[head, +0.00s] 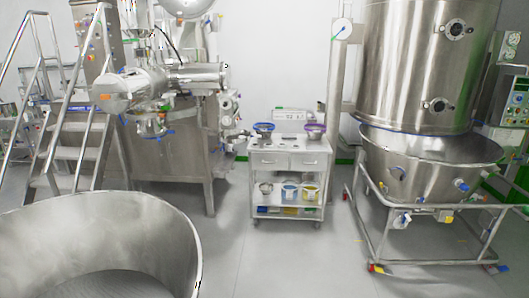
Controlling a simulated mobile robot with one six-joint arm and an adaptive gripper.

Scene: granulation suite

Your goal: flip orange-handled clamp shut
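I cannot make out an orange-handled clamp for certain. A small orange patch (105,97) shows on the near end of a horizontal steel cylinder (190,76) on the machine at left; whether it is a clamp handle, and whether open or shut, is too small to tell. Blue handles (152,123) show below that cylinder. A large steel vessel stands at right, with a conical bowl (430,165) under it and a blue band at their joint. My gripper is not in view.
A white cart (290,160) with bowls and containers stands in the middle. A wheeled frame (375,240) carries the bowl at right. A large open steel bowl (100,235) fills the front left, with steps (75,150) behind it. The grey floor (270,260) before the cart is clear.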

